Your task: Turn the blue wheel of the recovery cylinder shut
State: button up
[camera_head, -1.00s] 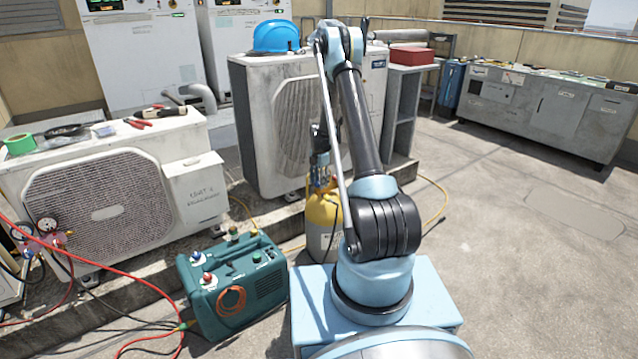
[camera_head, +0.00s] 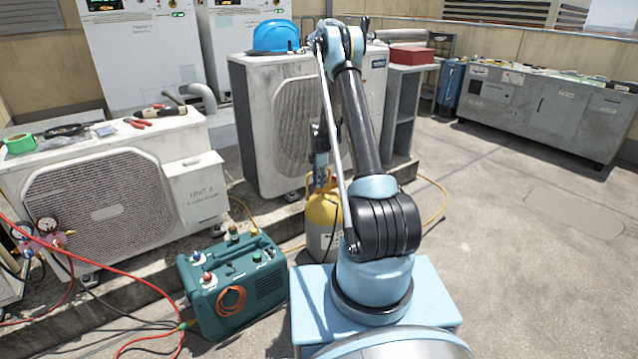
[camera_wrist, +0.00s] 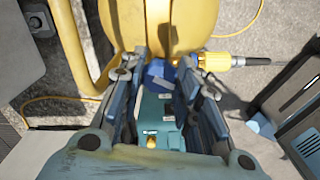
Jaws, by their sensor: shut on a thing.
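The recovery cylinder (camera_head: 322,228) stands behind my base in the head view, with a yellow top and a pale lower body. Its yellow top (camera_wrist: 180,20) fills the upper middle of the wrist view. The blue wheel (camera_wrist: 158,72) shows between the fingers of my gripper (camera_wrist: 160,82), which are shut on it. Part of the wheel is hidden by the fingers. In the head view my gripper (camera_head: 321,178) is just above the cylinder, and my arm partly hides it.
A yellow hose fitting (camera_wrist: 215,61) sticks out right of the wheel. A yellow guard tube (camera_wrist: 92,50) bends down at the left. The teal recovery machine (camera_head: 232,285) stands left of the cylinder, with red and black hoses nearby. Condenser units stand behind. Open floor lies at the right.

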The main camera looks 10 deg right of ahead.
jog(key=m, duration=0.7)
jog(key=shift+s, duration=0.1)
jog(key=m, duration=0.8)
jog(key=shift+s+a+m, duration=0.1)
jog(key=shift+m, duration=0.2)
jog(key=m, duration=0.3)
jog(key=shift+m, duration=0.3)
jog(key=m, duration=0.3)
jog(key=shift+a+m, duration=0.1)
jog(key=shift+m, duration=0.2)
jog(key=m, duration=0.6)
jog(key=shift+a+m, duration=0.15)
jog(key=shift+m, duration=0.25)
jog(key=o, duration=1.1)
